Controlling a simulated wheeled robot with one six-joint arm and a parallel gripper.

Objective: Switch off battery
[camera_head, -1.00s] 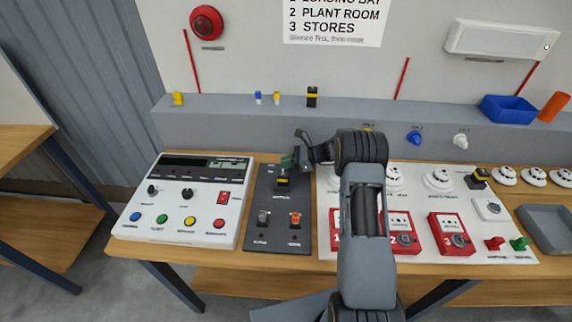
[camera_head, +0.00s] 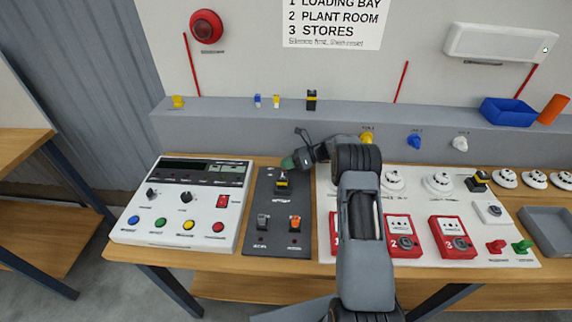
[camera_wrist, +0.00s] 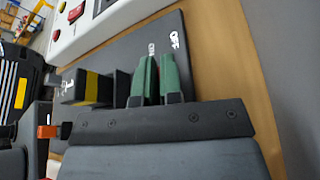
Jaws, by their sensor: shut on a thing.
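The battery switch (camera_head: 281,184) is a black block with a yellow band, at the top of a dark panel (camera_head: 262,208). My gripper (camera_head: 291,163) is at the rear of this switch. In the wrist view the green fingers of my gripper (camera_wrist: 158,66) are close together, just right of the black and yellow battery switch (camera_wrist: 92,88). They are shut on a thin part of the switch; the part between them is mostly hidden. White "OFF" lettering (camera_wrist: 175,42) shows on the panel just beyond the fingertips.
A grey switch (camera_head: 262,221) and an orange switch (camera_head: 295,223) sit lower on the dark panel. A white control box (camera_head: 187,198) stands to the left. Red call points (camera_head: 402,238) and detectors (camera_head: 438,183) are to the right, partly behind my arm. A grey ledge (camera_head: 230,133) runs behind.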

